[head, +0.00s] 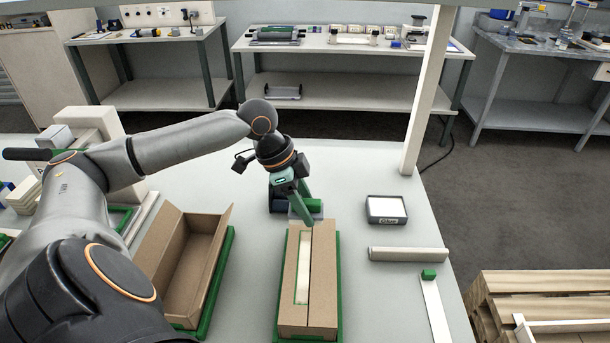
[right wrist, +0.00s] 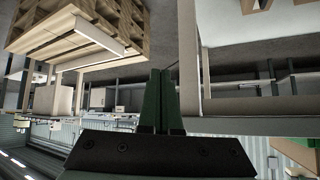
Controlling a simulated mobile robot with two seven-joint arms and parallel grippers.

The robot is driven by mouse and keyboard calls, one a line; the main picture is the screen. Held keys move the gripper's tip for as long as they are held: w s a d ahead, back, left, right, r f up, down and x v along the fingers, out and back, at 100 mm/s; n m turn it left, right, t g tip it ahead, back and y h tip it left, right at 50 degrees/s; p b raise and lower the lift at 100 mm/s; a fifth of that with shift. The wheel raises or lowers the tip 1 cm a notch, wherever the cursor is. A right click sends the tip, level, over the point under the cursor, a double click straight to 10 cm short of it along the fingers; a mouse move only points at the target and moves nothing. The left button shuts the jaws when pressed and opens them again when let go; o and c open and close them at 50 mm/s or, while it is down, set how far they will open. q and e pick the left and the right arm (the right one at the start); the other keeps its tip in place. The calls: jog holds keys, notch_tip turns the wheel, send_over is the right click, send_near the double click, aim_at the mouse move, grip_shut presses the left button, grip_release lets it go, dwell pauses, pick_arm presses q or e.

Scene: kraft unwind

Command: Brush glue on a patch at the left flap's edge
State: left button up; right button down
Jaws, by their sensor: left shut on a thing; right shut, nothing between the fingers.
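A closed cardboard box (head: 322,290) lies in a green-edged holder at the centre, its two flaps meeting along a lengthwise seam. A long pale strip (head: 302,285) lies along the left flap, beside the seam. My left gripper (head: 304,208) is over the far end of this box, pointing down. It is shut on a slim thing, probably the glue brush, mostly hidden by the fingers; I cannot tell whether its tip touches the flap. A tray labelled Glue (head: 386,209) stands to the right. My right gripper (right wrist: 162,98) is shut and empty in the right wrist view.
An open cardboard box (head: 184,262) stands left in a green holder. A green and dark-blue item (head: 312,206) is just behind the left gripper. A pale roll (head: 408,254) and a green-ended strip (head: 436,307) lie right. A post (head: 426,95) rises at the far edge.

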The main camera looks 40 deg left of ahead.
aim_at(306, 236)
dwell(0.4)
